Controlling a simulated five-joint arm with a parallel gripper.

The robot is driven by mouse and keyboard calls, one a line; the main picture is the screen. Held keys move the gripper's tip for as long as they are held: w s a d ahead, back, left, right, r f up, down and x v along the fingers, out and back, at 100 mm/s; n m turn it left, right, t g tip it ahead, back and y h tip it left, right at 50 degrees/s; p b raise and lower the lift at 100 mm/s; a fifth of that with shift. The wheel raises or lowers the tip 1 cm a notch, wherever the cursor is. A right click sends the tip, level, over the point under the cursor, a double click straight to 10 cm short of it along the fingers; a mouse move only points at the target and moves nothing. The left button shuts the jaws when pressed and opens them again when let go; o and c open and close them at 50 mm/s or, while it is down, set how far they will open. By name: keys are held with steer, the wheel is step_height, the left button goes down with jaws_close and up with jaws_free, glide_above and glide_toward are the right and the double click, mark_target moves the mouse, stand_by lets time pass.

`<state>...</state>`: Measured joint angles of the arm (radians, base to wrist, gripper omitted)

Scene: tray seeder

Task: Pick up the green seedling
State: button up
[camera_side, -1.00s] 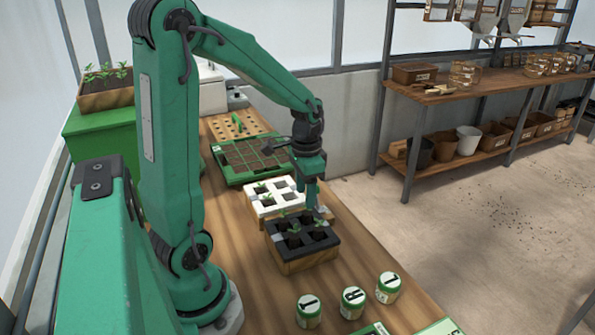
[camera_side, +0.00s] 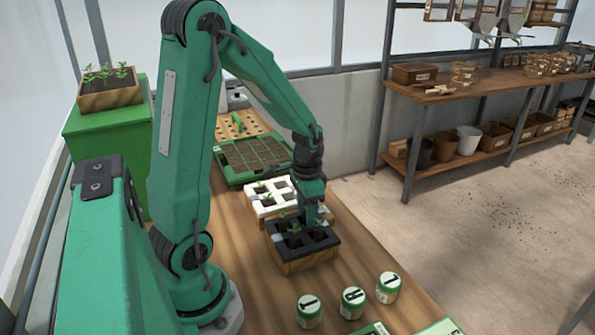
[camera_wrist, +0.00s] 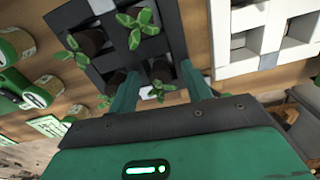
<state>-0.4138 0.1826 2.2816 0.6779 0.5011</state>
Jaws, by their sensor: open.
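Several green seedlings stand in dark cells of the black tray (camera_side: 325,240), which sits on a wooden block. The wrist view shows the black tray (camera_wrist: 174,40) with leafy seedlings at its far cells (camera_wrist: 138,24) and left (camera_wrist: 76,48). One seedling (camera_wrist: 158,89) shows low between my fingers, partly cut off by my gripper body. My gripper (camera_wrist: 158,70) is open, with a finger on either side of that cell. In the side view my gripper (camera_side: 314,218) is low over the tray's far right part and hides some cells.
A white tray (camera_side: 262,210) with seedlings stands just behind the black one. Behind it are a green-framed soil tray (camera_side: 228,182) and a board with holes (camera_side: 258,125). Several labelled pots (camera_side: 352,303) stand in front. Bare table lies between.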

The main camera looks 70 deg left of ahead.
stand_by(0.4)
steer(key=c, duration=1)
steer(key=shift+c, duration=0.2)
steer(key=shift+r, duration=0.15)
steer(key=shift+r, duration=0.8)
steer(key=r, duration=0.2)
steer(key=shift+d+r, duration=0.4)
steer(key=s+d+r, duration=0.1)
steer(key=d+r, duration=0.5)
steer(key=d, duration=0.4)
steer(key=shift+s+d+r, duration=0.2)
steer(key=shift+d, duration=0.2)
steer(key=shift+a, duration=0.1)
